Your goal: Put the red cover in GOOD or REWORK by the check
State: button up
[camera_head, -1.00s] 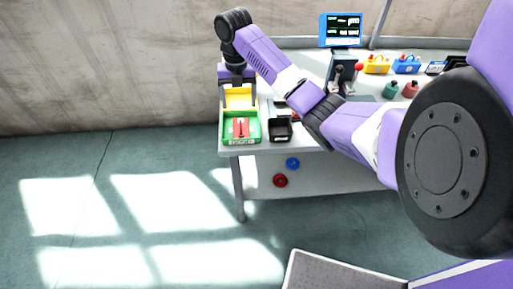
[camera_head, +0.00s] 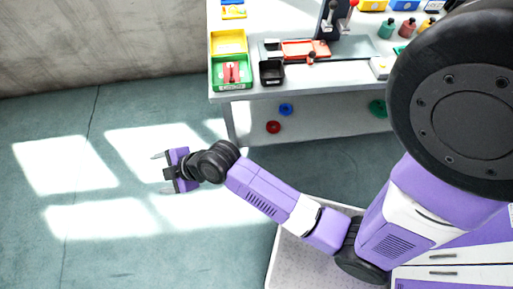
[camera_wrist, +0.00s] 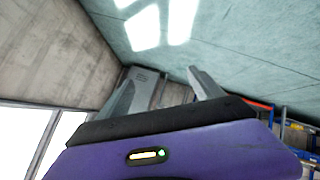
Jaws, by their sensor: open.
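A red part (camera_head: 231,72), which looks like the red cover, lies in the green bin (camera_head: 216,88) at the bench's front left corner. A yellow bin (camera_head: 228,42) stands behind the green one and looks empty. The label on the green bin is too small to read. My gripper (camera_head: 160,173) is open and empty, off the bench over the floor at left, its fingers pointing left. In the wrist view, both fingers (camera_wrist: 165,85) are apart with nothing between them.
A small black bin (camera_head: 271,72) stands right of the green bin. A fixture with a red-orange piece (camera_head: 305,48) sits behind it. Several bottles (camera_head: 408,28) stand at the back right. Blue (camera_head: 286,109) and red (camera_head: 273,127) round pieces show below the bench. The left floor is clear.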

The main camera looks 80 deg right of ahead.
jog(key=s+a+r+m+t+h, duration=0.1)
jog(key=s+a+m, duration=0.3)
jog(key=s, duration=0.7)
jog(key=s+d+r+m+t, duration=0.1)
jog(key=s+r+m+t, duration=0.1)
jog(key=s+r, duration=0.6)
jog(key=s+d+r+m+t, duration=0.1)
jog(key=s+d+r+m, duration=0.1)
jog(key=s+r, duration=0.6)
jog(key=shift+s+d+r+m+t, duration=0.25)
jog(key=shift+s+m+t, duration=0.15)
jog(key=shift+s, duration=0.65)
jog(key=shift+c, duration=0.5)
